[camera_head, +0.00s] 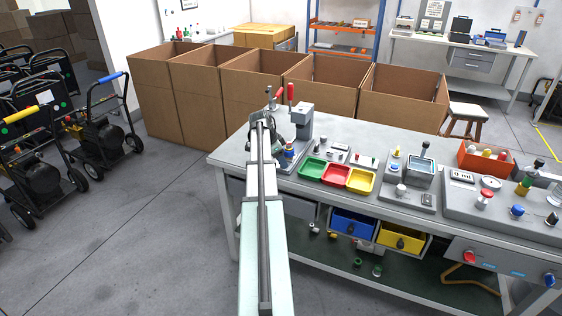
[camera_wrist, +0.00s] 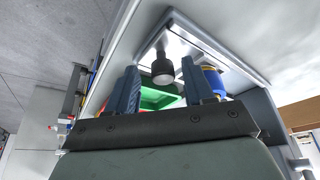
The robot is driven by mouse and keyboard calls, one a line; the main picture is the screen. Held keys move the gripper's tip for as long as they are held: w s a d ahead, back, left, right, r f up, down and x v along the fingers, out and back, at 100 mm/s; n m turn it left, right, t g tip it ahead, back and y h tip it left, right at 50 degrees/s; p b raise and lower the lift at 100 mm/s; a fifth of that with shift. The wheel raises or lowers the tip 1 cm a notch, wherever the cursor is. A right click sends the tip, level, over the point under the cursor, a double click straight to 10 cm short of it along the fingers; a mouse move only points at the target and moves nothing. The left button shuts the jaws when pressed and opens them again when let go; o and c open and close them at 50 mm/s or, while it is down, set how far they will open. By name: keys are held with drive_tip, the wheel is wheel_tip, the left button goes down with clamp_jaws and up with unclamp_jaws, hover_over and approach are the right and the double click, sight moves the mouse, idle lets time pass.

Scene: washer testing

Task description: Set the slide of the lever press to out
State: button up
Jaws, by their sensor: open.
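The lever press (camera_head: 303,122) stands at the left end of the grey workbench, with a grey column and a red-tipped lever (camera_head: 290,92). My arm hides part of its front and base. My gripper (camera_wrist: 159,66) is open, its two dark fingers apart. In the wrist view a black round knob (camera_wrist: 162,70) on a light metal plate (camera_wrist: 180,40) shows between and just beyond the fingers; I cannot tell whether they touch it. The knob looks like part of the press slide, but the slide's position is not clear. In the head view my gripper is mostly hidden at the press.
A blue cylindrical part (camera_wrist: 213,82) is close by the right finger. Green (camera_head: 312,169), red (camera_head: 336,175) and yellow (camera_head: 360,181) trays sit right of the press. Further right are test fixtures and an orange bin (camera_head: 486,162). Cardboard boxes (camera_head: 330,91) stand behind the bench.

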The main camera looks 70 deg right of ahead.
drive_tip(key=v, duration=1.3)
